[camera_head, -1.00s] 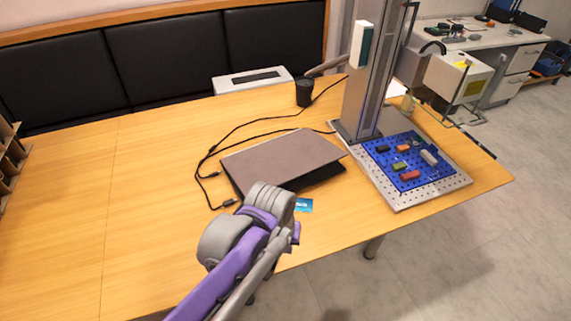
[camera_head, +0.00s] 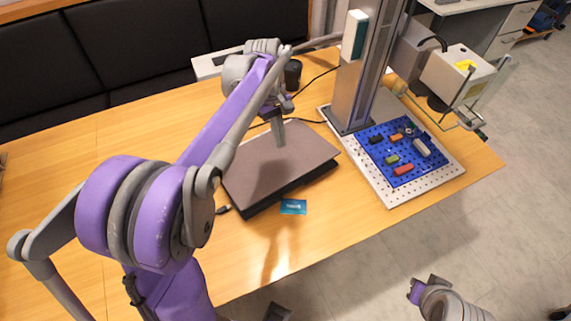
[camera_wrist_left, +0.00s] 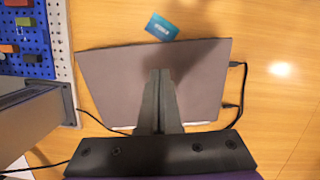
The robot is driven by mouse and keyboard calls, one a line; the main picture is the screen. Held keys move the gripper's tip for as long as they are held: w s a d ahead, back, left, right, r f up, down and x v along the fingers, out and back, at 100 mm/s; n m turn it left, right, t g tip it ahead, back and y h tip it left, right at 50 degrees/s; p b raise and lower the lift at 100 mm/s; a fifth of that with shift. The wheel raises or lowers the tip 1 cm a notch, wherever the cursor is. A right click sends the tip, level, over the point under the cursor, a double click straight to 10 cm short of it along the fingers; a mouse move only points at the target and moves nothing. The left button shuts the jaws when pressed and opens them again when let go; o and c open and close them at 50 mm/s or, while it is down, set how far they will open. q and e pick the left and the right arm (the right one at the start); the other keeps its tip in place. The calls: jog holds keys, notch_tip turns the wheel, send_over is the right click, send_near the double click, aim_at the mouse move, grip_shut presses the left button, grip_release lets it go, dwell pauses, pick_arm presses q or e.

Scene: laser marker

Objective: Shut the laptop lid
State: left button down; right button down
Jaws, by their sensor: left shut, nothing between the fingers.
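The laptop has a brown-grey lid (camera_head: 245,165) lying low and nearly flat over its dark base (camera_head: 290,190). A dark band shows under the lid's front edge in the head view; I cannot tell if a gap is left there. My left gripper (camera_head: 281,142) points down with its fingers together and empty, over the middle to rear of the lid. In the left wrist view its fingertips (camera_wrist_left: 160,73) overlap the lid (camera_wrist_left: 205,75); I cannot tell whether they touch it. The fingers of my right gripper do not show.
A blue card (camera_head: 293,207) lies in front of the laptop. The laser marker column (camera_head: 357,95) and its perforated plate (camera_head: 437,178) stand to the right. A black cup (camera_head: 293,73) and cables are behind. The table's left side is clear.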

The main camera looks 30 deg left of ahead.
aim_at(288, 183)
pick_arm(q)
jog(key=x, duration=1.3)
jog(key=shift+s+d+f, duration=0.1)
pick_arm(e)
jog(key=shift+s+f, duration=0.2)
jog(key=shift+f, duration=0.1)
